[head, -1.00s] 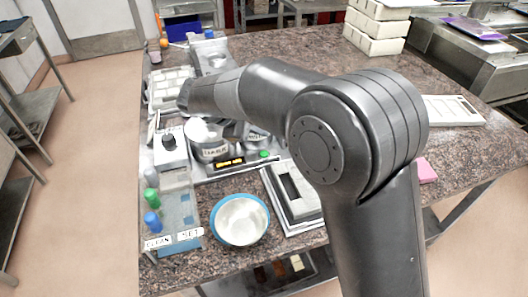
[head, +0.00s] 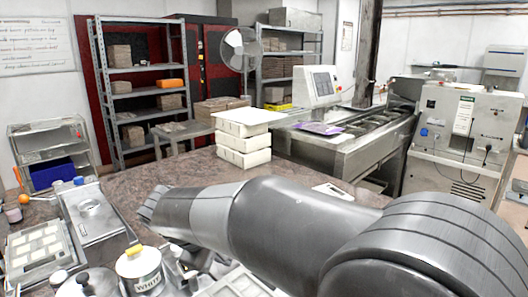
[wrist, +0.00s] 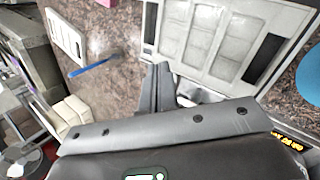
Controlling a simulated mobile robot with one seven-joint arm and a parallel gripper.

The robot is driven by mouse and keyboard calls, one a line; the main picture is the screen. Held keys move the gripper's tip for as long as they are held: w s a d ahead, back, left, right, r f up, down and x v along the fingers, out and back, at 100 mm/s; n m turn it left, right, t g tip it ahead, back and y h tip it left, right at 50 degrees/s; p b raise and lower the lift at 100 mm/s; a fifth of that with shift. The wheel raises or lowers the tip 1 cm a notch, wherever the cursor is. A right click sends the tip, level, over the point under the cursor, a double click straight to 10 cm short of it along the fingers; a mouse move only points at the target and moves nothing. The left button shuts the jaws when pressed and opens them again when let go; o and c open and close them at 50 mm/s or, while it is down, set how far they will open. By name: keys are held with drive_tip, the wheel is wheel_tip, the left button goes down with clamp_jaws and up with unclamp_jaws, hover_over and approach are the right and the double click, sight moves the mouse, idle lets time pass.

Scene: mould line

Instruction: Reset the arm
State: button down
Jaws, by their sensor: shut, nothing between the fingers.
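My gripper (wrist: 157,88) is in the wrist view, its two dark fingers together with nothing between them. It is above the speckled brown worktop (wrist: 115,85), by the near edge of a pale mould tray (wrist: 205,32). I cannot tell whether it touches anything. In the head view my grey arm crosses the lower right and reaches left over the worktop (head: 130,186); the gripper cannot be made out there.
In the head view, a white-labelled pot (head: 140,270) and a moulded tray (head: 38,250) stand left of my arm. White stacked blocks (head: 243,145) stand behind it. In the wrist view, a blue-handled tool (wrist: 95,66) and a blue-rimmed bowl (wrist: 311,76) lie either side.

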drive_tip(key=s+d+r+m+y, duration=0.1)
drive_tip(key=s+d+m, duration=0.2)
drive_tip(key=d, duration=0.5)
drive_tip(key=s+d+r+m+y, duration=0.1)
drive_tip(key=s+d+r+m, duration=0.2)
drive_tip(key=d, duration=0.5)
drive_tip(key=s+d+f+m+t+y, duration=0.1)
drive_tip(key=s+d+f+m+y, duration=0.1)
drive_tip(key=s+d+m, duration=0.5)
drive_tip(key=s+d+f, duration=0.1)
drive_tip(key=s, duration=0.3)
drive_tip(key=shift+s+d+f+y, duration=0.2)
drive_tip(key=shift+s+d+y, duration=0.05)
drive_tip(key=shift+s+y, duration=0.05)
